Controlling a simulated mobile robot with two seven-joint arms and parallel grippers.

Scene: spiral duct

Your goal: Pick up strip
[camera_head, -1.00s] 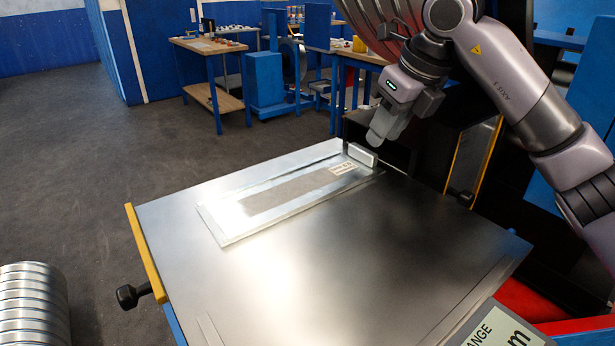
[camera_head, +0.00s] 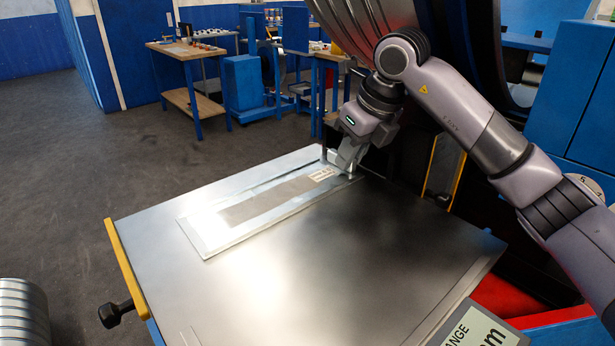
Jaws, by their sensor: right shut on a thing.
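The strip (camera_head: 228,225) is a flat, shiny metal piece with a darker grey patch and a small printed label near its far right end. It lies on the metal table top (camera_head: 300,275). My right gripper (camera_head: 343,170) reaches down at the strip's far right end and is shut on it there. The fingers hide the small block at that end and the exact grip. My left gripper is not in view.
A yellow bar (camera_head: 125,270) with a black knob (camera_head: 113,313) edges the table's left side. A stack of ribbed metal duct (camera_head: 22,312) stands at the lower left. A display panel (camera_head: 478,330) is at the bottom right. The table's front is clear.

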